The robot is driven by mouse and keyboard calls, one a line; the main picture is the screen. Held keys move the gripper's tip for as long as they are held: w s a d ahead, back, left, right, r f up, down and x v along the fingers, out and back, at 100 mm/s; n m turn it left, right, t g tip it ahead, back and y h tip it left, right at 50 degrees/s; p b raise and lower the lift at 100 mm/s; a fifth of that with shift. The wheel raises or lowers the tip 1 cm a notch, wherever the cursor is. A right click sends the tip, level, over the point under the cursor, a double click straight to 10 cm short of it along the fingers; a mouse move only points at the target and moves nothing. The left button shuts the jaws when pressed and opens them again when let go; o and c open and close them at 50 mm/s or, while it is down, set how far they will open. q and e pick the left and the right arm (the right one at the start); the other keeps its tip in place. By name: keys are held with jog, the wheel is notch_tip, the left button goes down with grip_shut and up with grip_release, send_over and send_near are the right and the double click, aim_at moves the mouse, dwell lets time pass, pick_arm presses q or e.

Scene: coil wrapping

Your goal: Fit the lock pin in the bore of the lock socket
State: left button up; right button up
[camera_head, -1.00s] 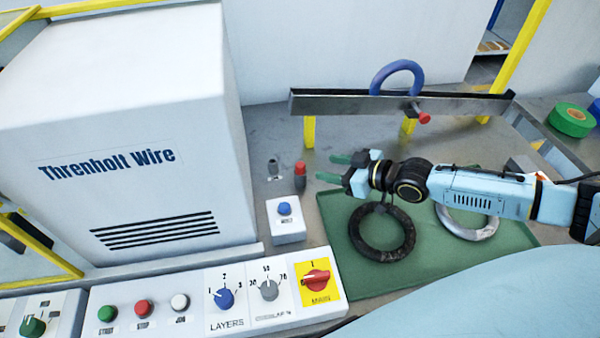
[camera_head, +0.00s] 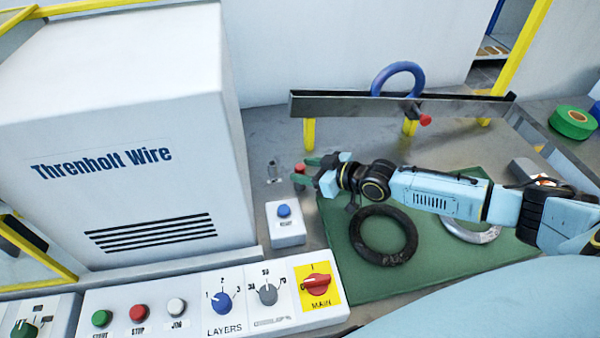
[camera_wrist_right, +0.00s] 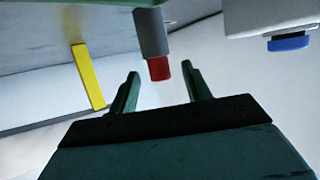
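The lock pin, a grey cylinder with a red end (camera_head: 300,169), stands upright on the table, partly hidden by my right gripper (camera_head: 304,169). In the right wrist view the pin's grey shaft (camera_wrist_right: 151,32) and red end show at the mouth of the green fingers (camera_wrist_right: 162,75). The fingers are open, one to each side of the red end, with gaps visible. The lock socket, a small grey upright piece (camera_head: 273,172), stands just left of the pin. Its bore is too small to make out. My left gripper is not in view.
A white box with a blue button (camera_head: 286,222) stands in front of the pin and socket. The green mat (camera_head: 350,275) with a black coil (camera_head: 383,236) and a silver coil (camera_head: 470,232) lies to the right. A large white machine (camera_head: 120,130) fills the left.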

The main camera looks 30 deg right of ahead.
grip_shut()
jog(key=shift+r, duration=0.1)
